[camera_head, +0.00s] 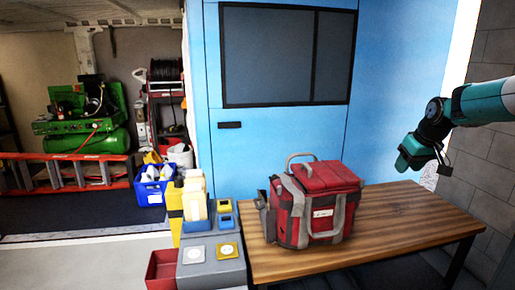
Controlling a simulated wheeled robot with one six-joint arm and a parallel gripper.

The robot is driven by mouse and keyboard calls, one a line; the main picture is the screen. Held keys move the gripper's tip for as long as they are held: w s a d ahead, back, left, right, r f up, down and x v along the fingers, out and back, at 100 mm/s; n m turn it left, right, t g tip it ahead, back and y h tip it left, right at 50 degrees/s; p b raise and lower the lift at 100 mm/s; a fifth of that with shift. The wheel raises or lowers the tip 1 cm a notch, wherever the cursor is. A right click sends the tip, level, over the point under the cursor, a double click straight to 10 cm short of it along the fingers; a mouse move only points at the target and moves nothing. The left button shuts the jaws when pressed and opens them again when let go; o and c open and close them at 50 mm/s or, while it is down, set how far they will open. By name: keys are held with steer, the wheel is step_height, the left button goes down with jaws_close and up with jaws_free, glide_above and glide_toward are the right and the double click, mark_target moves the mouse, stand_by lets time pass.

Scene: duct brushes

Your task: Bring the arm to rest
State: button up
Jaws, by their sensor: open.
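My arm reaches in from the right edge, with teal and dark links. My gripper (408,158) hangs at its end above the right part of the wooden table (400,215). It is open and I see nothing held in it. It is clear of the table top and to the right of the red and grey tool bag (322,190). The fingertips are small and hard to make out.
A grey stand (210,265) with yellow and blue items and a red bin (162,268) is left of the table. Behind are a blue panel with a dark window (280,60) and, at right, a block wall (495,160). The table's right part is bare.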

steer(key=s+a+r+n+g+y, duration=0.1)
steer(key=s+a+r, duration=0.2)
steer(key=s+a, duration=0.6)
steer(key=s+a+r+n+g+y, duration=0.1)
steer(key=s+a+r+n, duration=0.1)
steer(key=s+a, duration=0.6)
steer(key=s+a+f, duration=0.1)
steer(key=s+a, duration=0.2)
steer(key=s, duration=0.5)
steer(key=s+a+n+g+y, duration=0.1)
steer(key=s+a, duration=0.3)
steer(key=s, duration=0.4)
steer(key=s+a+f+n+g, duration=0.1)
steer(key=s+a, duration=0.3)
steer(key=s, duration=0.5)
steer(key=shift+f, duration=0.35)
